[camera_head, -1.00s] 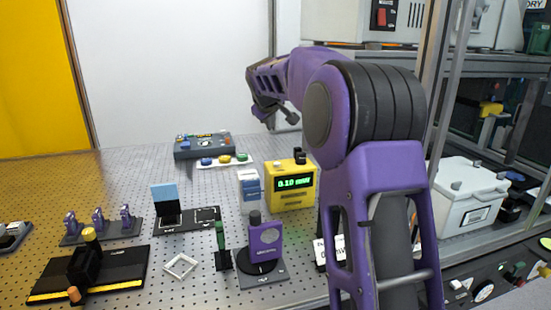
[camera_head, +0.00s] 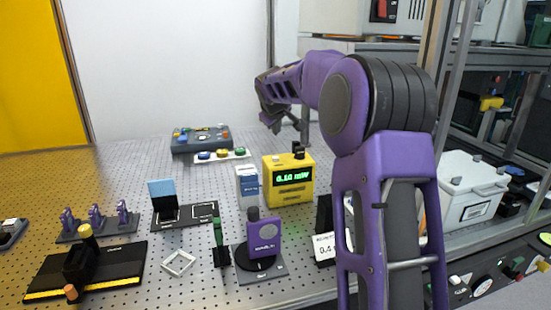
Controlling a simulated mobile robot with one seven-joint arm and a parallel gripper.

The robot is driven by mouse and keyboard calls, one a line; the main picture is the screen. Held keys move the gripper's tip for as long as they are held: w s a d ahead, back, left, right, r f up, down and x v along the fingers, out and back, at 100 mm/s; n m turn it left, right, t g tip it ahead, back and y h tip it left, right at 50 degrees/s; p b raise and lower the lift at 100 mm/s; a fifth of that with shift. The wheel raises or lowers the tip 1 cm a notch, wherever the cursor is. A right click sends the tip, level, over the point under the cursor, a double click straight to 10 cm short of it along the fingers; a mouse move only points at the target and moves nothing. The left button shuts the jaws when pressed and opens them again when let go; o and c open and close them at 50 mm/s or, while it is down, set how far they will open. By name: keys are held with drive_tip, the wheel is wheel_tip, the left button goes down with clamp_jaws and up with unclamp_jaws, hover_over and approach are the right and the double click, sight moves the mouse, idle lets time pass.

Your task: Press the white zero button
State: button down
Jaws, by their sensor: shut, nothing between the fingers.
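The yellow power meter (camera_head: 288,186) stands on the perforated table right of centre, its green display reading about 0.10 mW. A small pale spot at the left of its top may be the white zero button, but it is too small to be sure. A black knob or connector (camera_head: 298,152) stands on its top right. My gripper (camera_head: 287,124) is shut and empty, in the air above the meter in the picture, apart from it. The fingertips are small and dark here.
A blue-and-white box (camera_head: 247,182) stands left of the meter. Behind are a grey control box (camera_head: 202,139) and a strip with coloured buttons (camera_head: 222,155). A purple mount (camera_head: 264,236) and a small sign (camera_head: 325,247) stand in front.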

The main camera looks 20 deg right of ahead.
drive_tip(key=b, duration=0.4)
hover_over(276, 162)
drive_tip(key=shift+f, duration=3)
drive_tip(key=shift+f, duration=0.4)
drive_tip(key=shift+f+b, duration=0.5)
drive_tip(key=shift+b, duration=0.05)
drive_tip(key=shift+r+p, duration=0.75)
drive_tip(key=shift+r, duration=0.15)
drive_tip(key=shift+r+p, duration=1.8)
drive_tip(key=shift+r, duration=0.7)
